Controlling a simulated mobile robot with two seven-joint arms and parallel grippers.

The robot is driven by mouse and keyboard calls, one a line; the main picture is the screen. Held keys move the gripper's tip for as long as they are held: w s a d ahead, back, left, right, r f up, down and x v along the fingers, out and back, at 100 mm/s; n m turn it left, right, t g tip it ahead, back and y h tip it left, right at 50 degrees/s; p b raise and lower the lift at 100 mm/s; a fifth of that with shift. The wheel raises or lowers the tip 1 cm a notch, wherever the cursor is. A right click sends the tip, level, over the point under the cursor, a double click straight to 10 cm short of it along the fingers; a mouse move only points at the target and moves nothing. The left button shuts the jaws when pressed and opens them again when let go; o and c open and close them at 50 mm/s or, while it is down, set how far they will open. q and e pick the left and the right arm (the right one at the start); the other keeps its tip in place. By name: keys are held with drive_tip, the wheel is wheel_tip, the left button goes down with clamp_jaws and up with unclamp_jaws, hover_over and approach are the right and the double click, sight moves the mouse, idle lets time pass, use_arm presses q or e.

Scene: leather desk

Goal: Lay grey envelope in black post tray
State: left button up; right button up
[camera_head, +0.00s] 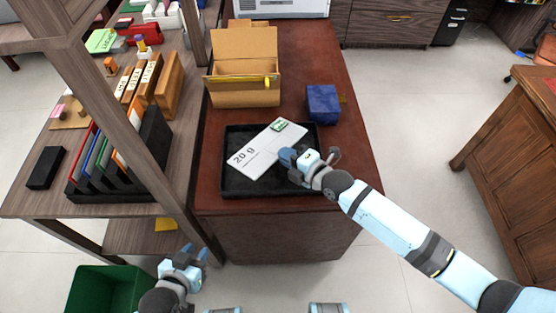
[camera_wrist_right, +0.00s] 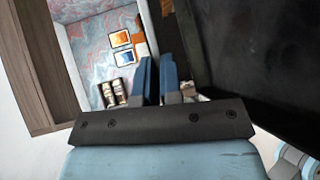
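The pale grey envelope (camera_head: 262,155), marked "20 g" and with a green stamp at its upper right end, lies diagonally over the floor of the black post tray (camera_head: 228,183). I cannot tell whether its far end touches the tray's rim. My right gripper (camera_head: 296,157) is low over the tray's right part, beside the envelope's right edge. In the right wrist view its two blue fingers (camera_wrist_right: 157,82) stand a little apart, with nothing seen between them. The tray's dark surface fills the right of that view. My left gripper (camera_head: 195,254) is open and empty, off the desk's front left.
A tan box (camera_head: 245,90) stands behind the tray, and a blue box (camera_head: 322,103) stands behind its right corner. A wooden shelf with a black file rack (camera_head: 120,165) is on the left. A green bin (camera_head: 105,290) is on the floor.

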drive_tip(key=o, duration=0.5)
drive_tip(key=b+v, duration=0.1)
drive_tip(key=v, duration=1.3)
drive_tip(key=shift+r, duration=0.1)
